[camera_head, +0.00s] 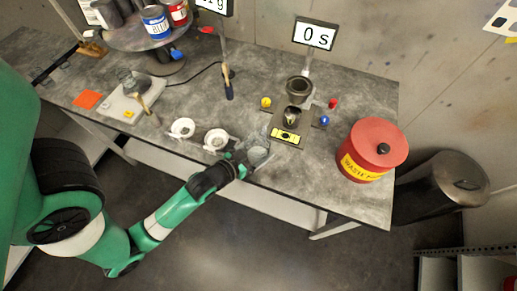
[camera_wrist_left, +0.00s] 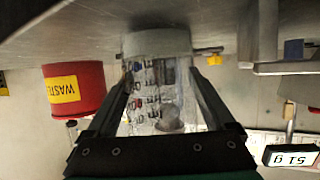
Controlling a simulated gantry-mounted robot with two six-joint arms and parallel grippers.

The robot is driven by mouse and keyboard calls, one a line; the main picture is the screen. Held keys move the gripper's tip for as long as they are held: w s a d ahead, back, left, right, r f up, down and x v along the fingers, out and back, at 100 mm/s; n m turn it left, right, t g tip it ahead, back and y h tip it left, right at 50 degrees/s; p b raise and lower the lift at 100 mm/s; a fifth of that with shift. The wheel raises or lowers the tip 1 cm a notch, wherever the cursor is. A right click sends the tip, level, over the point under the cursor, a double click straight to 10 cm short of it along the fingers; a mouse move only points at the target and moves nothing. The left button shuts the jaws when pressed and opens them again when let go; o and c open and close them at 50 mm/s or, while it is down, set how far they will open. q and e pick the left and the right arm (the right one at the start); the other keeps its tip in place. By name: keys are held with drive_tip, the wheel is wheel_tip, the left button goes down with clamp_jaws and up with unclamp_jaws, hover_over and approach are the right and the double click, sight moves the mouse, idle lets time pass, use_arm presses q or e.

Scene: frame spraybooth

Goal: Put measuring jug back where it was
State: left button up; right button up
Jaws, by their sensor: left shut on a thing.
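The measuring jug (camera_head: 257,154) is clear, with printed marks and some grey content at one end. My left gripper (camera_head: 240,160) is shut on it at the table's front edge, right of two small white cups. In the left wrist view the jug (camera_wrist_left: 155,90) sits between the two fingers (camera_wrist_left: 160,95). Whether its base touches the table, I cannot tell. My right gripper is not in view.
Two white cups (camera_head: 183,128) (camera_head: 216,139) stand just left of the jug. A flow cup stand (camera_head: 297,90) with a timer (camera_head: 315,34) is behind right. A red waste can (camera_head: 373,150) stands at the table's right end.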

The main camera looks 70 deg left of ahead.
use_arm(q)
drive_tip(key=o, duration=1.3)
drive_tip(key=shift+f, duration=0.1)
drive_tip(key=shift+c, duration=0.2)
drive_tip(key=shift+r, duration=0.2)
drive_tip(key=shift+s+d, duration=0.2)
drive_tip(key=shift+s, duration=0.1)
drive_tip(key=v, duration=1.1)
drive_tip(key=shift+b, duration=0.4)
drive_tip(key=shift+s+r, duration=0.1)
drive_tip(key=shift+r, duration=0.05)
